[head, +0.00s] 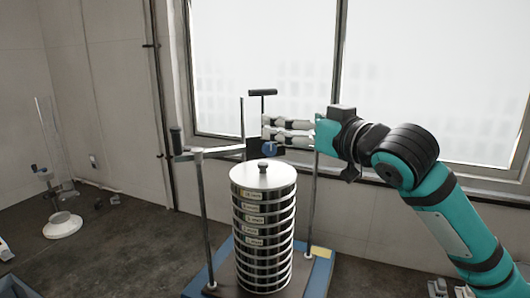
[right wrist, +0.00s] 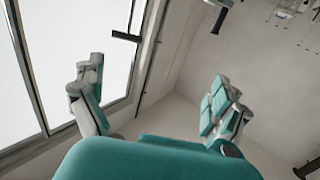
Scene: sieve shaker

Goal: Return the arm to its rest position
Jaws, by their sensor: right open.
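My right gripper (head: 268,129) is up in the air above and behind the sieve stack, its fingers pointing left in the head view. In the right wrist view its two fingers are spread wide with nothing between them (right wrist: 152,90). The right arm comes in from the right and is bent at the elbow. The sieve stack (head: 263,224) is a column of silver and black rings with a flat lid (head: 263,174) and a small dark knob. It stands upright on the blue shaker base (head: 318,278). My left gripper is not in view.
Thin upright rods (head: 205,225) flank the stack, and a grey clamp arm (head: 195,154) with a dark handle stands at its left. A black T-shaped handle (head: 262,92) rises behind the gripper. A white-footed stand (head: 62,225) is at the far left. Windows are behind.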

